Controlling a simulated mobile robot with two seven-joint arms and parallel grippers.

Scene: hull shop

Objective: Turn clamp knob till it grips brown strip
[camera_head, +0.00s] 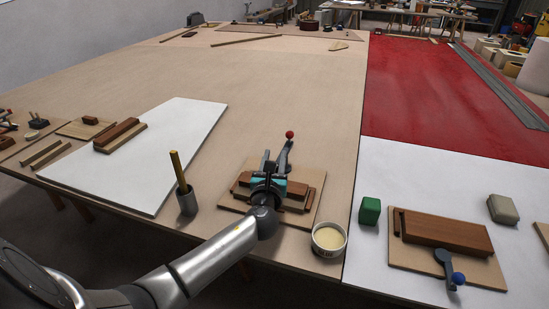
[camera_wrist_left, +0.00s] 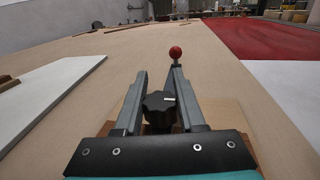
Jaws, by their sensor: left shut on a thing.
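A black lobed clamp knob (camera_wrist_left: 159,108) shows in the left wrist view between the two grey fingers of my left gripper (camera_wrist_left: 160,78). My left gripper (camera_head: 276,160) is shut on it above a wooden board (camera_head: 240,206) in the middle of the head view. A brown strip (camera_head: 297,190) lies on that board, partly hidden by my gripper; whether the clamp touches it cannot be seen. A red ball (camera_head: 290,134) on a lever stands just beyond the fingers, and the red ball (camera_wrist_left: 175,52) also shows in the left wrist view. My right gripper is out of view.
A cup holding a yellow stick (camera_head: 187,202) stands left of the board. A round tub (camera_head: 328,239) stands near its right corner. A green block (camera_head: 370,211) and a second board with a blue-balled lever (camera_head: 458,278) are further right. Bare table lies beyond the clamp.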

